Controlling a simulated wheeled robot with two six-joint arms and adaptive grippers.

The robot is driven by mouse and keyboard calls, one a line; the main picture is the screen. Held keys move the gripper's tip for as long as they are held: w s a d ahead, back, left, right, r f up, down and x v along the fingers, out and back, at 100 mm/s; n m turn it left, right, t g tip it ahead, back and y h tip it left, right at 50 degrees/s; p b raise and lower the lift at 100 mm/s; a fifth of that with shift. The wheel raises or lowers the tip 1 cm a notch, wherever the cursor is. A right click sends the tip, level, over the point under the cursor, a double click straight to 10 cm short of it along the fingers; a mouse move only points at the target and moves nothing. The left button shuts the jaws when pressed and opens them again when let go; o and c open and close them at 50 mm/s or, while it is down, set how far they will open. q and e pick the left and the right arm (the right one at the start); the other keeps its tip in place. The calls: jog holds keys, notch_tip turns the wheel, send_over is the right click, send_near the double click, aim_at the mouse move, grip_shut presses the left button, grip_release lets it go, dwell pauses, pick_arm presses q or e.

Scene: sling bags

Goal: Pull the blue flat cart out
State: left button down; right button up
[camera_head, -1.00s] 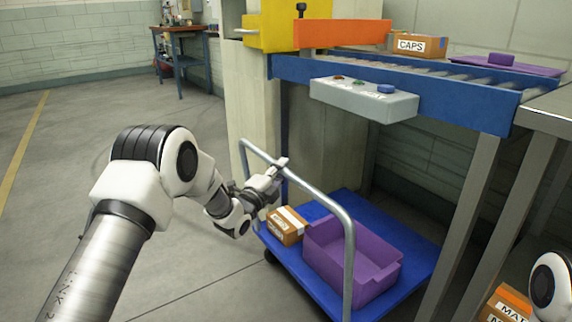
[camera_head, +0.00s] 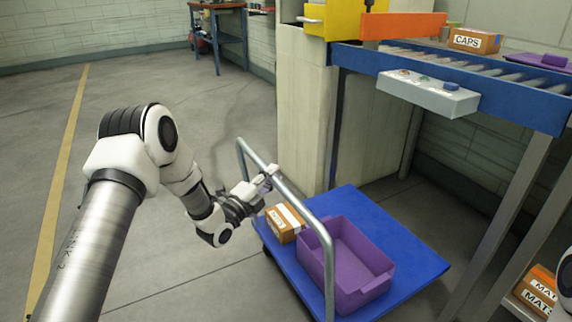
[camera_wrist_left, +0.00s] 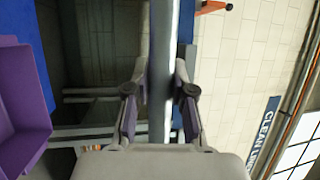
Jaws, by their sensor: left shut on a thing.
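The blue flat cart (camera_head: 408,238) stands on the floor, partly under the conveyor's near end. Its grey tube handle (camera_head: 302,216) rises at the cart's near left side. My left gripper (camera_head: 268,180) is shut on the handle's top bar. In the left wrist view the bar (camera_wrist_left: 162,60) runs between the two fingers of my left gripper (camera_wrist_left: 160,108). A purple bin (camera_head: 345,262) and a small brown box (camera_head: 284,224) ride on the cart. My right gripper does not show; only a bit of white arm is at the right edge.
A conveyor with a blue side rail (camera_head: 460,88) and a grey control box (camera_head: 428,94) stands over the cart's far side. A beige pillar (camera_head: 305,125) is behind the handle. Boxes marked MATS (camera_head: 538,290) sit lower right. The floor at left is open.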

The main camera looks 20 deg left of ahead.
pick_arm(q)
jog(key=shift+s+a+p, duration=0.4)
jog(key=shift+s+a, duration=0.55)
jog(key=shift+s, duration=0.25)
jog(key=c, duration=1)
grip_release()
jog(key=v, duration=1.2)
